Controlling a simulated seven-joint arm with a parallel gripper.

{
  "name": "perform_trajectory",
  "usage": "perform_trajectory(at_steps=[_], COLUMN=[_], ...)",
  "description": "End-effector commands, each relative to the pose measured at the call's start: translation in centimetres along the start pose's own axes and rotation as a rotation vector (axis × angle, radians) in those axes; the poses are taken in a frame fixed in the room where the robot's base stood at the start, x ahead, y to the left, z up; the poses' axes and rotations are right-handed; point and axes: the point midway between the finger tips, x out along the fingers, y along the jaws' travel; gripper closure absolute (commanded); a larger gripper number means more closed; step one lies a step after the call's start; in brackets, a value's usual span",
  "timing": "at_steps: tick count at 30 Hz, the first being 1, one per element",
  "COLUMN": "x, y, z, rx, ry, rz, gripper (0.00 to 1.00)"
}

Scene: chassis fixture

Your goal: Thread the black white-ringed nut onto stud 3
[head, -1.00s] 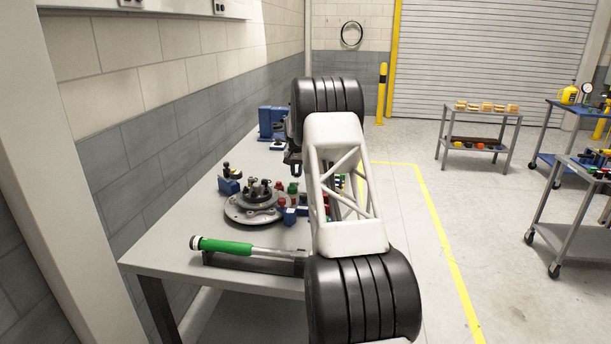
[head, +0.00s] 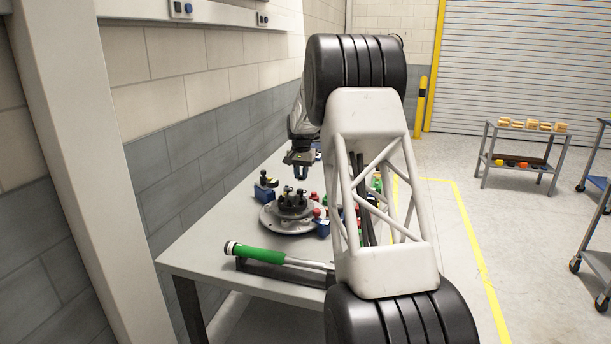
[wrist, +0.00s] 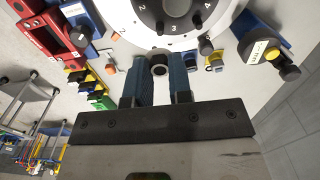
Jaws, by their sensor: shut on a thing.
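The round chassis fixture (wrist: 134,28) lies beyond the fingertips, with numbers 2, 3 and 4 and dark studs visible. Stud 3 (wrist: 160,27) is by its number, ahead of the nut and apart from it. In the head view my gripper (head: 299,160) hangs above and behind the fixture (head: 290,228). The nut is too small to make out there.
A green-handled tool (head: 257,252) lies in a holder at the bench's front edge. Blue holders with coloured knobs surround the fixture; a yellow-and-black one (wrist: 270,53) sits at right in the wrist view. Bare bench (head: 205,245) shows left of the fixture.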

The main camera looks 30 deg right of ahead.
Motion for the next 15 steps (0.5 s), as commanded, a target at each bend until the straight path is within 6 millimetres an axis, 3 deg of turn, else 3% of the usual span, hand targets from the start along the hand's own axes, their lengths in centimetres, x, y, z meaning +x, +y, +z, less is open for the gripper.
perform_trajectory(at_steps=[15], x=[0.33], y=[0.01], z=[-0.03], rx=[0.0], ry=[0.0], rz=[0.0], gripper=[1.0])
